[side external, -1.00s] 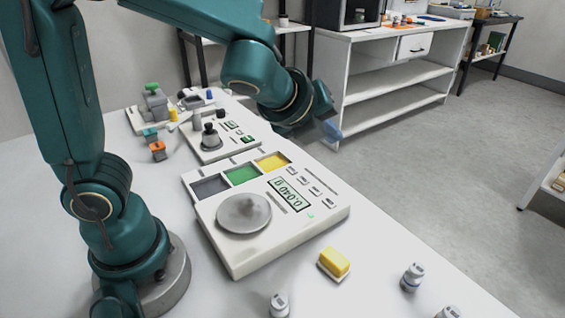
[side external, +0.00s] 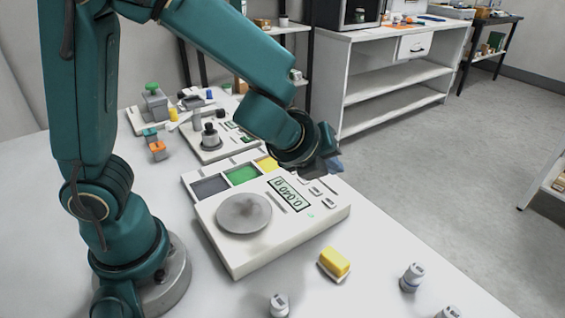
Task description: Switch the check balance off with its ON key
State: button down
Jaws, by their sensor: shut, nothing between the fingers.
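A large white balance (side external: 240,258) stands on the near table, with a bare round grey pan (side external: 244,213). Its lit green display (side external: 289,194) seems to read 0.040, and a small green light (side external: 311,215) glows near it. A row of keys (side external: 316,190) lies beside the display; their labels are too small to read. A smaller white balance (side external: 212,156) behind it carries a dark weight (side external: 210,138). I cannot tell from labels which is the check balance. My gripper (side external: 329,167) is shut and empty, just above the far end of the large balance's key row, hiding some keys.
Grey, green (side external: 242,176) and yellow compartments adjoin the large balance. A yellow block on a small dish (side external: 335,263) and several small grey-white pieces (side external: 411,277) stand in front. Small coloured items (side external: 157,148) lie at the back left. A white shelf unit (side external: 395,85) stands beyond.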

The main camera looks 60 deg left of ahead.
jog(key=shift+f, duration=2.55)
jog(key=shift+f, duration=0.15)
jog(key=shift+f, duration=0.3)
jog(key=shift+f, duration=0.35)
dwell(0.6)
jog(key=shift+r, duration=0.8)
jog(key=shift+r, duration=2.5)
